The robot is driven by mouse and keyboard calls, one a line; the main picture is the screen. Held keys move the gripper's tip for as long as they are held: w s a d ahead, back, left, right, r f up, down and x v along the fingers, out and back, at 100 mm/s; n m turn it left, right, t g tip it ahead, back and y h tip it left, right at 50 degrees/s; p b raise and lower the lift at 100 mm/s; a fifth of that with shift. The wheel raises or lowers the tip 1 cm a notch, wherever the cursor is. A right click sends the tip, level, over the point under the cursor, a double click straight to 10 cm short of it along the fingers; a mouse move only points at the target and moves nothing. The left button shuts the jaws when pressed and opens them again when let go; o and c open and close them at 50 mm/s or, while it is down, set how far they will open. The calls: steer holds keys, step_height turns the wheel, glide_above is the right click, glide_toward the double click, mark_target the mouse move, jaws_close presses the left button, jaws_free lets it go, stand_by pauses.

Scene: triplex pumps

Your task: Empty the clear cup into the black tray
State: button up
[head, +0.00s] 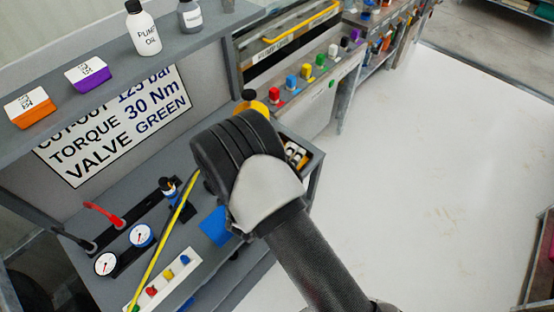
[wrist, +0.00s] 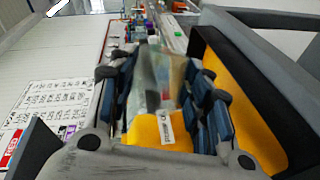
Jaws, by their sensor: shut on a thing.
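My gripper (wrist: 164,92) is shut on the clear cup (wrist: 161,72), which shows as a see-through shape between the blue-padded fingers in the wrist view. I cannot make out what is inside the cup. In the head view my wrist and arm hide the gripper's fingers and the cup. A dark tray-like container (head: 313,166) with small light and dark items shows just right of my wrist at the bench's end; it may be the black tray, but it is partly hidden.
The bench holds gauges (head: 141,235), a yellow hose (head: 163,243) and a blue object (head: 215,227). Bottles (head: 143,30) stand on the shelf. The floor right is clear.

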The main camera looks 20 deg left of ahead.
steer(key=shift+a+f+n, duration=0.2)
steer(key=shift+a+n, duration=0.1)
steer(key=shift+a+r+n+h+p, duration=0.3)
steer(key=shift+n+p, duration=0.05)
steer(key=shift+n, duration=0.55)
stand_by(1.0)
